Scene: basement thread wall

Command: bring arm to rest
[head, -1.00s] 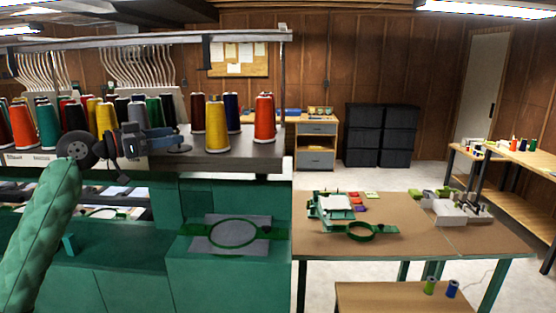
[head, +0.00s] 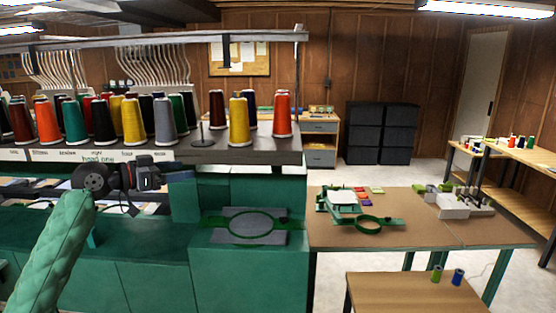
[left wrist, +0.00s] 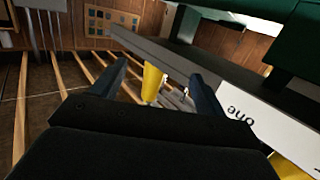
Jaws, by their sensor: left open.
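My left arm, in a green quilted sleeve, rises from the bottom left of the head view. Its black left gripper (head: 158,176) is just below the front edge of the thread shelf (head: 240,155), in front of the green machine. In the left wrist view the two dark fingers of my left gripper (left wrist: 158,88) stand well apart. A yellow thing (left wrist: 152,82) shows in the gap between them, seemingly beyond them; nothing is gripped. The white label strip (left wrist: 240,108) with the word "one" runs close to the right finger. My right gripper is not in view.
Several thread cones (head: 133,121) line the shelf above the gripper. A green hoop (head: 250,224) lies on the machine's lower deck. A brown worktable (head: 420,236) with another hoop (head: 368,224) stands to the right. A low wooden table (head: 395,293) is in front.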

